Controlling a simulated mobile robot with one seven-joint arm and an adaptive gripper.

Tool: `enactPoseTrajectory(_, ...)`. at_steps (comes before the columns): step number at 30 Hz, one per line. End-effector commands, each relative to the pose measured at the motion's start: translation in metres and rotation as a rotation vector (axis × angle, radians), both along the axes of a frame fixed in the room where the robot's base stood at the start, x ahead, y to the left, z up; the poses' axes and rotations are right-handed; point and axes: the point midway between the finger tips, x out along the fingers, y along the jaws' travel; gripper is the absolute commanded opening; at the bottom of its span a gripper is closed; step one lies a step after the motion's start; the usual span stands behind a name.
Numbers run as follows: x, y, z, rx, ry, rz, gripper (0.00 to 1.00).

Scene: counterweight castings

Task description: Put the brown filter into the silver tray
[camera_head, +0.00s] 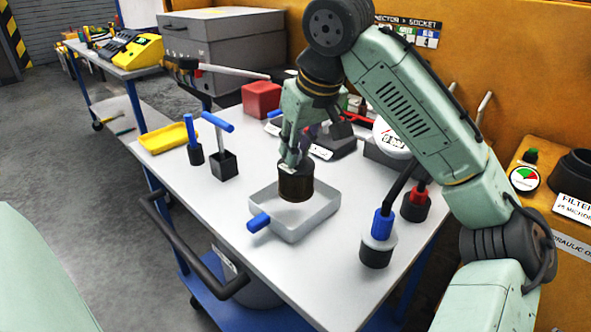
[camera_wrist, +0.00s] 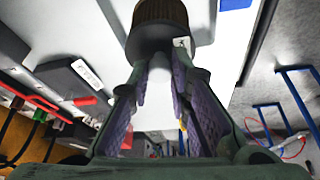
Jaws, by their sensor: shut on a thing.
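The brown filter (camera_head: 296,184) is a dark brown cylinder with a black upper part. My gripper (camera_head: 291,160) is shut on its top and holds it upright over the silver tray (camera_head: 325,212). In the head view the filter overlaps the tray's inside; I cannot tell whether its underside touches the tray floor. The tray is a shallow grey square pan on the cart top. In the wrist view the filter (camera_wrist: 158,22) sits at the far end of my gripper (camera_wrist: 160,65), between the fingertips. The tray is hard to make out there.
A blue-handled piece (camera_head: 259,222) lies at the tray's front left edge. Blue-handled pieces (camera_head: 223,165) stand to the left, near a yellow tray (camera_head: 167,138). A cylinder with a blue top (camera_head: 377,248) stands to the right. A red block (camera_head: 261,99) is behind.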

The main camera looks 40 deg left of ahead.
Motion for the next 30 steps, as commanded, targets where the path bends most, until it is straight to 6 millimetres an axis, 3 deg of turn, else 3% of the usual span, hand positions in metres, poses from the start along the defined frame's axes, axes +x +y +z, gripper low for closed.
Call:
enactPoseTrajectory(11, 0.0, -0.001, -0.04, 0.0, 0.0, -0.001, 0.0)
enactPoseTrajectory(21, 0.0, 0.0, -0.044, 0.001, 0.001, 0.0, 0.0)
enactPoseTrajectory(22, 0.0, 0.0, -0.045, 0.0, 0.001, 0.0, 0.19)
enactPoseTrajectory(30, 0.0, 0.0, -0.044, 0.0, 0.0, 0.0, 0.37)
